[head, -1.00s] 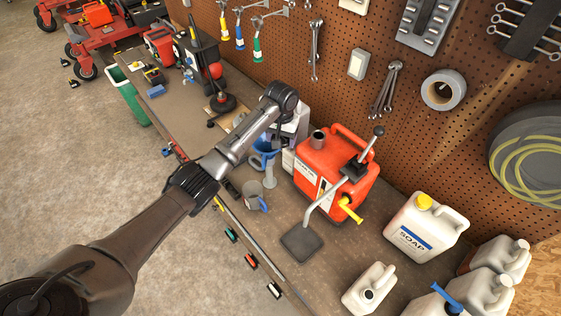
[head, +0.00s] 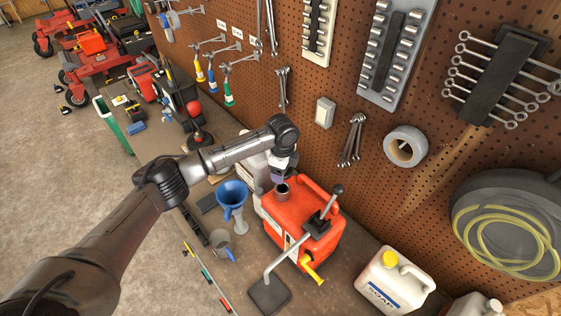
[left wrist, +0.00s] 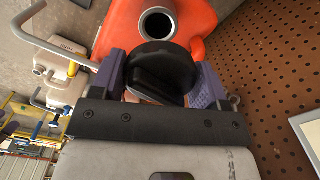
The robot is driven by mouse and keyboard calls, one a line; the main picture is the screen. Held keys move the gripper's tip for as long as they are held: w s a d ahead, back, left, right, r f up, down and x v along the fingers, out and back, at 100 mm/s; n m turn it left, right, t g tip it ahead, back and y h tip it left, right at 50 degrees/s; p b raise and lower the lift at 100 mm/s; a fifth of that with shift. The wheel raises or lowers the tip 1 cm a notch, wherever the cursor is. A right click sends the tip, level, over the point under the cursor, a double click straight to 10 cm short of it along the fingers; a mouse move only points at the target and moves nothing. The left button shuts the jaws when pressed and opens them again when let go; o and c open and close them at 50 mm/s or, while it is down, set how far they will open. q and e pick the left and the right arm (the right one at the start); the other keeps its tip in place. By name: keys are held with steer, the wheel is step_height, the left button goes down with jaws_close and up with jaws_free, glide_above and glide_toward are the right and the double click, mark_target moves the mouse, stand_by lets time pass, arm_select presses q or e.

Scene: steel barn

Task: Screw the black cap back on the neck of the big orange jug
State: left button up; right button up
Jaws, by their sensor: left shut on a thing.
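In the left wrist view the neck (left wrist: 157,22) shows uncapped, just beyond the black cap (left wrist: 158,72). My left gripper (head: 279,175) is just above and behind the neck in the head view. In the left wrist view its purple fingers (left wrist: 158,78) are shut on the cap from both sides. The cap appears apart from the neck and not over its opening. My right gripper is not in view.
A grey bent stand with a lever (head: 291,250) crosses in front of the jug. The pegboard (head: 345,90) rises close behind.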

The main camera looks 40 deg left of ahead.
arm_select(q)
steer(key=shift+s+d+m, duration=0.1)
steer(key=shift+m, duration=1.8)
steer(key=shift+f, duration=0.1)
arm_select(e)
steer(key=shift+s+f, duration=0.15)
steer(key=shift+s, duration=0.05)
arm_select(q)
steer(key=shift+f+m, duration=0.1)
steer(key=shift+m, duration=0.2)
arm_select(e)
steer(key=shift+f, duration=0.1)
arm_select(q)
steer(key=shift+f+b, duration=2.05)
steer(key=shift+b, duration=0.45)
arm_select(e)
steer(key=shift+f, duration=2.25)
arm_select(q)
steer(key=shift+f, duration=0.65)
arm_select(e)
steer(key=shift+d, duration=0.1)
arm_select(q)
steer(key=shift+f, duration=0.3)
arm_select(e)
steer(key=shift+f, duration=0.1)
arm_select(q)
steer(key=shift+f, duration=0.65)
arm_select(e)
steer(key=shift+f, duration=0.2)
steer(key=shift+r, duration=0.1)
